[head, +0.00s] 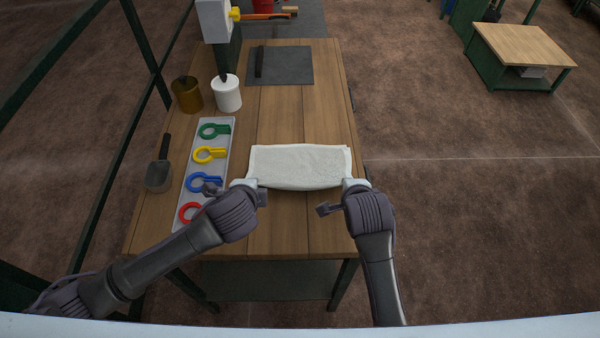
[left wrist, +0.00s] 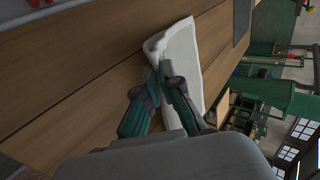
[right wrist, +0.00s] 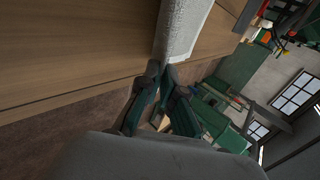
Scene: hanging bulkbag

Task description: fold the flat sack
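The flat sack (head: 300,160) is white and lies as a wide, short rectangle across the near middle of the wooden table. My left gripper (head: 250,183) is at its near left corner, and my right gripper (head: 350,182) is at its near right corner. In the left wrist view the sack (left wrist: 183,55) runs up from between the fingers, which look closed on its edge. In the right wrist view the fingers (right wrist: 162,68) are close together on the sack's corner (right wrist: 182,30). The fingertips are partly hidden in the head view.
Left of the sack, a grey tray (head: 226,140) holds green, yellow, blue and red ring-shaped pieces. A dark mat (head: 290,65) lies at the back. Bare wood (head: 300,115) lies beyond the sack.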

